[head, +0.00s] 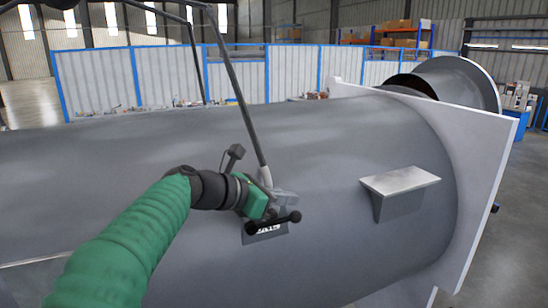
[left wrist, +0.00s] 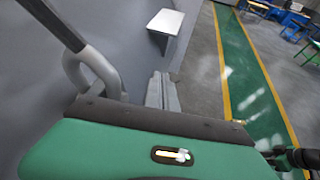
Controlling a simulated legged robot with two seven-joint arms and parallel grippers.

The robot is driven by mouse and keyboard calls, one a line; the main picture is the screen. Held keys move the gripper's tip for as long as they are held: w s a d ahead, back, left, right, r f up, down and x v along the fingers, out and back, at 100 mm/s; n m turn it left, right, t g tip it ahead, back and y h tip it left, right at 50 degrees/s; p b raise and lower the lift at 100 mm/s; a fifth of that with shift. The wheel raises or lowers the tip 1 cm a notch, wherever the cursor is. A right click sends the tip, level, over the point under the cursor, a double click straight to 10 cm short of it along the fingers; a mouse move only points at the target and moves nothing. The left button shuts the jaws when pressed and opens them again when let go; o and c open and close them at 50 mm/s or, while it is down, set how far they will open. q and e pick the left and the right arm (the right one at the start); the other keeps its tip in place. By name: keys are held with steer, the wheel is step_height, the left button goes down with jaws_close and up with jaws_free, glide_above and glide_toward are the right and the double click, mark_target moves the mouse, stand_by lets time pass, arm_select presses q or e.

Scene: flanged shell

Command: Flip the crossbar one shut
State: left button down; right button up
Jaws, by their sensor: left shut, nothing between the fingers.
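A black crossbar (head: 275,223) with rounded ends shows in the head view, low on the near face of the grey shell (head: 330,150). A small dark plate with white lettering (head: 268,231) is partly hidden behind it. My left gripper (head: 287,197) is right above the crossbar, shut and empty; I cannot tell whether they touch. In the left wrist view, the shut fingers (left wrist: 162,93) point along the shell. A dark piece with a round end (left wrist: 304,158) shows at the lower right; I cannot tell whether it is the crossbar. My right gripper is not in view.
A dark thin rod (head: 240,90) slants down to beside my left gripper. A grey loop (left wrist: 88,70) is close by in the left wrist view. A bracket with a flat top (head: 400,182) juts from the shell on the right. A pale flange plate (head: 480,160) stands farther right.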

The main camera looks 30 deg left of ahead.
arm_select(q)
step_height(320, 180, up, 11)
steer(key=s+d+b, duration=0.1)
steer(key=s+b, duration=0.1)
steer(key=shift+s+d+b, duration=0.25)
steer(key=shift+s+b, duration=0.05)
steer(key=shift+b, duration=0.1)
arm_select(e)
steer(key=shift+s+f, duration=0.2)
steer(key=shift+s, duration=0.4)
